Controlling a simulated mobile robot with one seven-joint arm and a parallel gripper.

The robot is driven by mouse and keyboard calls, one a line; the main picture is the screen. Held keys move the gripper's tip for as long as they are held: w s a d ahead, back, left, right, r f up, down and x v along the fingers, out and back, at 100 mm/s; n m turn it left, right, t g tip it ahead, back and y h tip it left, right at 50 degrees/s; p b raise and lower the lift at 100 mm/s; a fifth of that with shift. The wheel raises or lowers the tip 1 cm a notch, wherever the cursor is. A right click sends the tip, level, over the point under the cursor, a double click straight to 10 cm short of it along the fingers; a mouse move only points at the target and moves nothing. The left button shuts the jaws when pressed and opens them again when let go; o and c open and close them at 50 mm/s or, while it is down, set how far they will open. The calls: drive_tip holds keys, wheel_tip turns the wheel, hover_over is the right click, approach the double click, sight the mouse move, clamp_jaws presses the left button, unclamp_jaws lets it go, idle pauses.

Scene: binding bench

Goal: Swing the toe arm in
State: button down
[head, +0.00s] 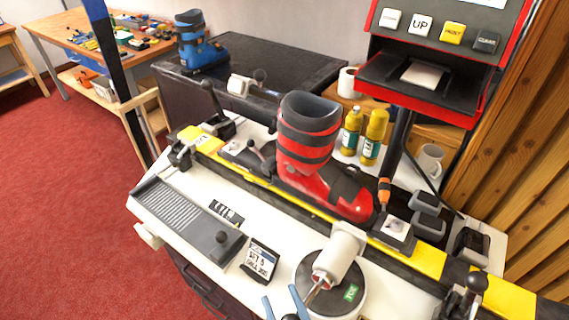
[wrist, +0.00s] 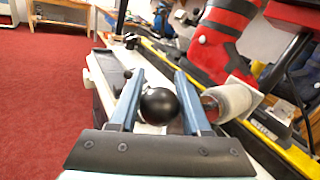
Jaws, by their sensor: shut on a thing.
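The toe arm (head: 340,254) is a thick white cylinder with a red end and a thin rod, on a round base with a green label (head: 350,293). It also shows in the wrist view (wrist: 232,101). A black ball knob (wrist: 159,105) sits between the blue fingers of my gripper (wrist: 160,78). My gripper (head: 280,293) is at the bottom edge of the head view, shut on the knob. The red and black ski boot (head: 310,150) stands on the yellow and black beam, toe to the right. The cylinder's far end is near the beam, in front of the boot's toe.
A ribbed tray (head: 180,207) and a small sign (head: 260,261) lie left of the toe arm. Yellow bottles (head: 373,137) stand behind the boot. A red-framed button panel (head: 440,40) rises at the back right. A black lever (head: 471,290) stands at right.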

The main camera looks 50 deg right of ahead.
drive_tip(key=shift+s+f, duration=0.2)
drive_tip(key=shift+f, duration=0.25)
drive_tip(key=shift+c, duration=1.9)
unclamp_jaws()
drive_tip(key=shift+r, duration=0.15)
drive_tip(key=shift+r, duration=0.1)
drive_tip(key=p+v, duration=0.1)
drive_tip(key=v, duration=1.2)
drive_tip(key=shift+d, duration=0.15)
